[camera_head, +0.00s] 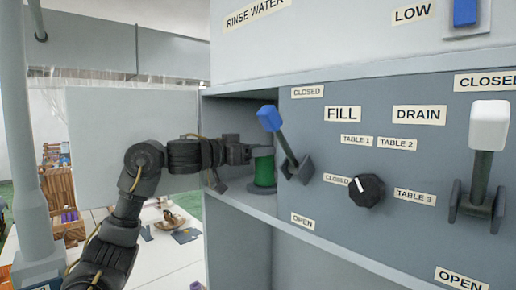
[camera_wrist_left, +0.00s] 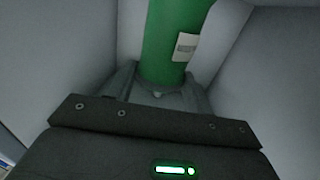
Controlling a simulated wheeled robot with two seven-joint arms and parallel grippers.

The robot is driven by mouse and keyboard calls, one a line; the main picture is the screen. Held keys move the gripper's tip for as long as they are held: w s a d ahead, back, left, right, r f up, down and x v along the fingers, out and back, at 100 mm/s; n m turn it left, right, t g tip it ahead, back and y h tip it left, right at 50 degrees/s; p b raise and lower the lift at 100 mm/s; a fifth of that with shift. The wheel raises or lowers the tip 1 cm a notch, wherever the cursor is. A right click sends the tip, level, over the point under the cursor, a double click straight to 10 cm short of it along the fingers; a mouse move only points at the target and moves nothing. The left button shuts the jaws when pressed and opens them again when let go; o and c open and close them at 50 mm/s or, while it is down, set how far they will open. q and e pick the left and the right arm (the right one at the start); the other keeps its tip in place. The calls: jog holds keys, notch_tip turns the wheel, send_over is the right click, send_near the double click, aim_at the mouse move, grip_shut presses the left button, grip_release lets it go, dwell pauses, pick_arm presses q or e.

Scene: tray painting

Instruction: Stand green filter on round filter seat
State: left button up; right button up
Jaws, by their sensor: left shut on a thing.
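The green filter (camera_head: 264,173) is an upright green cylinder inside the open grey recess left of the control panel. My left gripper (camera_head: 257,153) reaches in from the left and is shut on the filter near its upper part. In the left wrist view the green filter (camera_wrist_left: 172,45) stands between the fingers (camera_wrist_left: 160,88), with a small pale label on its side. A wider dark green rim shows at the filter's foot, close to the recess floor; I cannot tell whether it is the round filter seat or part of the filter. My right gripper is out of view.
The recess floor (camera_head: 245,200) ends at a front ledge. A blue-handled fill lever (camera_head: 270,118) stands just right of the filter. A black knob (camera_head: 367,190) and a white-handled drain lever (camera_head: 489,125) are farther right. A white table (camera_head: 165,255) with small items lies lower left.

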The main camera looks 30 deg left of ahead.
pick_arm(q)
jog(key=shift+d+f, duration=0.1)
jog(key=shift+f, duration=0.05)
jog(key=o, duration=1)
jog(key=shift+r, duration=0.3)
jog(key=shift+b+v, duration=2.8)
jog(key=shift+v, duration=3.25)
jog(key=shift+f, duration=0.15)
